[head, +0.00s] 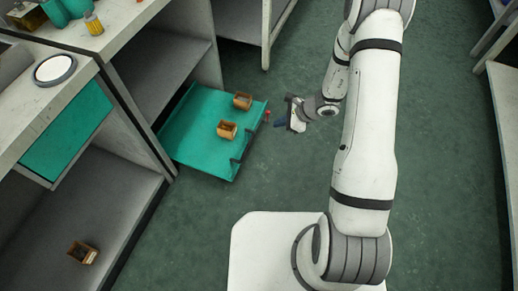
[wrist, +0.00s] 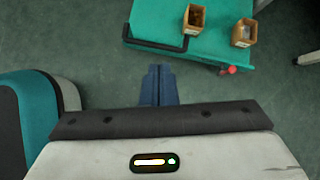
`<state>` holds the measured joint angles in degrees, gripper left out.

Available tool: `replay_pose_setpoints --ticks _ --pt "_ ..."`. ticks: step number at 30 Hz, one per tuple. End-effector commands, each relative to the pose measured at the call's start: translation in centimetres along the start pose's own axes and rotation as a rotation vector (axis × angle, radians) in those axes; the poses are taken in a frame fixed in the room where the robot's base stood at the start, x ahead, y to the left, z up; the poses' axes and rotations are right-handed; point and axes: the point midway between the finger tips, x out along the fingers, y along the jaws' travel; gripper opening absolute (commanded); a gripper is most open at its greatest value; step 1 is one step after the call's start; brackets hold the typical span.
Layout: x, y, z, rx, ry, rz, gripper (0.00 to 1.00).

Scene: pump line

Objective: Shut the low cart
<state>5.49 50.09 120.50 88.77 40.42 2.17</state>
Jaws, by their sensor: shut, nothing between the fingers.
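The low cart (head: 198,122) is a flat teal platform near the floor, standing out from under the grey bench at the left. It has a dark bar handle (head: 236,160) on its outer end and a small red knob (head: 267,114) at a corner. In the wrist view the cart (wrist: 213,40) is at the top, with its handle (wrist: 155,44) and red knob (wrist: 231,70) clear to see. My gripper (head: 279,122) is just right of the cart's outer end. In the wrist view its blue fingers (wrist: 158,85) are together and empty, apart from the handle.
Two small brown boxes, one nearer (head: 227,131) and one farther (head: 242,101), stand on the cart. A teal drawer front (head: 68,130) is on the left bench. Another box (head: 82,252) sits on a low shelf. The green floor (head: 250,185) around the gripper is clear.

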Motion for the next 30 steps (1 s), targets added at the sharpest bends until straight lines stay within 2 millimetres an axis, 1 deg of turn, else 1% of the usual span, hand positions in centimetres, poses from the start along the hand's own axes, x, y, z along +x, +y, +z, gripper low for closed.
replay_pose_setpoints --ticks 1,3,6,9,14,17,24,27,30 --pt "2.7 0.6 -2.7 0.071 0.006 -0.007 0.00" --pt "4.7 1.0 -4.9 0.147 0.016 -0.023 0.00" --pt "6.6 1.5 -7.0 0.224 0.028 -0.037 0.00" --pt "7.5 1.8 -8.1 0.264 0.034 -0.046 0.00" --pt "9.1 1.9 -8.5 0.277 0.036 -0.048 0.00" --pt "10.9 1.8 -8.6 0.276 0.036 -0.047 0.00" --pt "16.1 1.6 -8.9 0.274 0.036 -0.047 0.00" --pt "18.1 1.5 -8.9 0.274 0.036 -0.048 0.00" --pt "19.2 1.1 -7.8 0.273 0.035 -0.048 0.00"
